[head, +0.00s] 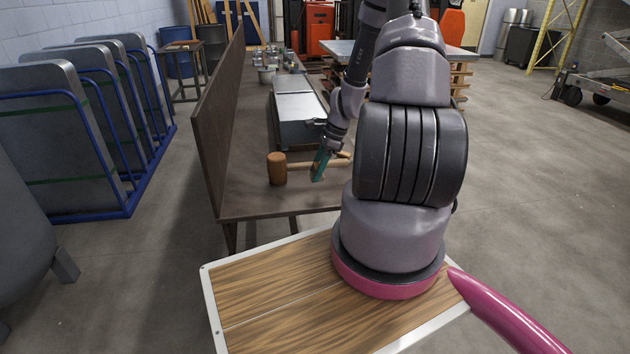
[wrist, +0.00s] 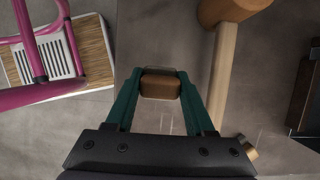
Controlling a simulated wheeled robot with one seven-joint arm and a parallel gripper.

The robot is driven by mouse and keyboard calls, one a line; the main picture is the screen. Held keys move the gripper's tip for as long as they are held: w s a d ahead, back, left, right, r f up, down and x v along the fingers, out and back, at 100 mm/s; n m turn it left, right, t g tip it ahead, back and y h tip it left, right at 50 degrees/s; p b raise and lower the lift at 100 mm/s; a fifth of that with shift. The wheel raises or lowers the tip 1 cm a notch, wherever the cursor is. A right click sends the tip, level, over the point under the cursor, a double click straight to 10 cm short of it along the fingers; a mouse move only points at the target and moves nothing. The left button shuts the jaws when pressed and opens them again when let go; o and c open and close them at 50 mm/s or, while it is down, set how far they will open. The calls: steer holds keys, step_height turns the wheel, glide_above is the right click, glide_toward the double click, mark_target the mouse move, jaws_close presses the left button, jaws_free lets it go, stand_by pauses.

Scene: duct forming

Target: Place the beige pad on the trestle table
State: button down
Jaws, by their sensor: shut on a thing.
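My gripper (wrist: 160,88) is shut on a small tan-brown block, apparently the beige pad (wrist: 160,86), gripped between its teal fingertips. In the head view my gripper (head: 319,168) hangs low over the near end of a long brown table (head: 250,200), beside the mallet handle. The pad cannot be made out there. In the wrist view the table top (wrist: 185,40) lies below the pad; the gap between them is hard to judge. I cannot tell whether this table is the trestle table.
A wooden mallet (head: 277,169) lies on the table; it also shows in the wrist view (wrist: 222,70). A grey metal piece (head: 297,115) lies behind it. A tall board (head: 215,120) lines the table's left side. The near left corner looks bare. Blue sheet racks (head: 130,200) stand left.

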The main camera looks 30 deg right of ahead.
steer(key=shift+f, duration=2.45)
steer(key=shift+f, duration=0.1)
steer(key=shift+c, duration=1.3)
jaws_free()
